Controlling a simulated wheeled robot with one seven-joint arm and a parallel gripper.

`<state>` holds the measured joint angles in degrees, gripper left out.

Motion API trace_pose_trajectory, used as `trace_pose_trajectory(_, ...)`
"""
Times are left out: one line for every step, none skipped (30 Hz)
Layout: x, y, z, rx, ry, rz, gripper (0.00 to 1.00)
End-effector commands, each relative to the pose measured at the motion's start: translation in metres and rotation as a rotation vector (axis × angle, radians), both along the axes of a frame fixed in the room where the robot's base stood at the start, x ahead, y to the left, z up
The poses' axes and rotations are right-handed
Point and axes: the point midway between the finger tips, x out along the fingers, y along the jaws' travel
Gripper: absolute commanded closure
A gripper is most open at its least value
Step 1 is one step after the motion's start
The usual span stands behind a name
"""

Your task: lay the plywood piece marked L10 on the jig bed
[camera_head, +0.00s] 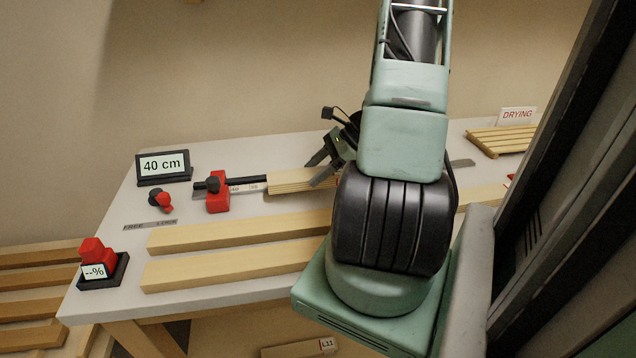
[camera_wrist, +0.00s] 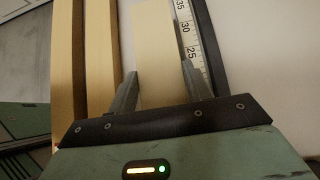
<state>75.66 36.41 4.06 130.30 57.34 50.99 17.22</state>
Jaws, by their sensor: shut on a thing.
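A pale plywood piece (camera_head: 300,181) lies beside a measuring scale (camera_head: 247,187) on the bench, and it also shows in the wrist view (camera_wrist: 160,45). My gripper (camera_head: 323,170) is shut on it, with one finger on each long side in the wrist view (camera_wrist: 160,85). The mark L10 cannot be read on its visible face. My arm hides the piece's right end in the head view. Two long pale wooden bars (camera_head: 235,232) lie side by side in front of the piece. I cannot tell for certain which part is the jig bed.
A red block (camera_head: 217,192) stands at the scale's left end. A "40 cm" display (camera_head: 163,166), a red-and-black knob (camera_head: 161,200) and a "--%" meter (camera_head: 101,270) stand at left. A slatted rack (camera_head: 498,141) by a DRYING sign is back right. A piece marked L11 (camera_head: 300,348) lies below.

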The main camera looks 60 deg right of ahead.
Motion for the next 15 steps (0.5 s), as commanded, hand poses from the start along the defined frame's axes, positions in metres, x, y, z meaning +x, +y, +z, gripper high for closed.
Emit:
trace_pose_trajectory(0.000, 0.000, -0.005, 0.003, 0.001, -0.001, 0.83)
trace_pose_trajectory(0.000, 0.000, -0.010, 0.004, 0.002, -0.001, 0.83)
trace_pose_trajectory(0.000, 0.001, -0.016, 0.005, 0.001, -0.001, 0.83)
trace_pose_trajectory(0.000, 0.001, -0.020, 0.006, 0.001, -0.002, 0.83)
trace_pose_trajectory(0.000, 0.001, -0.025, 0.005, 0.000, -0.001, 0.83)
trace_pose_trajectory(0.000, 0.001, -0.030, 0.004, 0.001, -0.001, 0.83)
trace_pose_trajectory(0.000, 0.001, -0.033, 0.004, 0.001, -0.001, 0.83)
trace_pose_trajectory(0.000, 0.001, -0.036, 0.003, 0.000, 0.000, 0.83)
trace_pose_trajectory(0.000, 0.001, -0.038, 0.002, -0.001, 0.000, 0.83)
trace_pose_trajectory(0.000, 0.001, -0.040, 0.002, 0.000, 0.000, 0.83)
trace_pose_trajectory(0.000, 0.001, -0.040, 0.001, 0.000, -0.001, 0.83)
trace_pose_trajectory(0.000, 0.000, -0.041, 0.000, 0.000, 0.000, 0.83)
trace_pose_trajectory(0.000, 0.000, -0.040, 0.000, 0.000, 0.000, 0.83)
trace_pose_trajectory(0.000, 0.000, -0.040, 0.000, 0.000, 0.000, 0.83)
trace_pose_trajectory(0.000, 0.000, -0.040, 0.000, 0.000, 0.000, 0.83)
